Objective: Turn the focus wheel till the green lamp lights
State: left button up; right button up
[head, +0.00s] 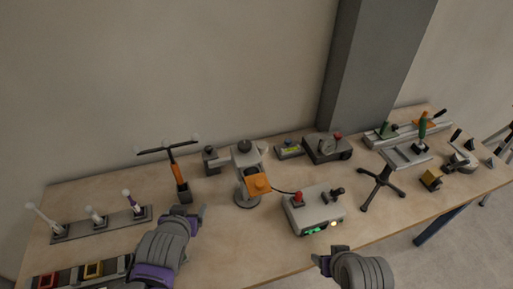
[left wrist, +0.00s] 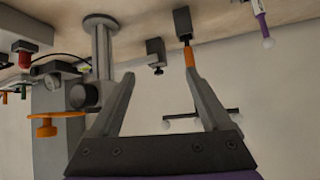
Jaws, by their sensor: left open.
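A grey instrument (head: 246,160) stands on a round-footed post near the middle of the table. An orange part with a small knob (head: 258,184) sits on its front; it looks like the focus wheel. In the left wrist view, this orange part (left wrist: 57,118) appears as a disc left of the fingers, apart from them. A grey control box (head: 316,212) to its right has green lights (head: 313,231) and a pale lit lamp (head: 333,224); which is the task's lamp is unclear. My left gripper (head: 197,214) is open and empty, left of the instrument. My right gripper (head: 322,261) is at the front edge, its jaws unclear.
An orange-handled T-shaped stand (head: 179,178) rises beside my left gripper. A rack with white-tipped pegs (head: 100,222) and a tray of coloured blocks (head: 92,269) lie left. A swivel stand (head: 382,185) and tools are right. A cable runs to the control box.

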pick_arm(q)
jog(key=w+d+r+m+t+h+b, duration=0.1)
jog(key=w+d+r+t+h+b, duration=0.1)
jog(key=w+d+t, duration=0.45)
jog(key=m+h+b, duration=0.2)
jog(key=h, duration=0.2)
send_near(243, 149)
jog(key=shift+t, duration=0.45)
jog(key=x, duration=0.2)
jog(key=f+x, duration=0.1)
jog(key=x, duration=0.1)
jog(key=shift+w, duration=0.2)
jog(key=shift+w+d+r+m, duration=0.15)
jog(key=shift+d+m, duration=0.05)
jog(key=shift+m, duration=0.1)
jog(key=p+x, duration=0.1)
jog(key=x, duration=0.9)
jog(key=shift+w, duration=0.15)
pick_arm(e)
jog(key=f, duration=0.1)
jog(key=s+f, duration=0.1)
jog(key=f, duration=0.1)
jog(key=s+f, duration=0.1)
jog(key=f, duration=0.1)
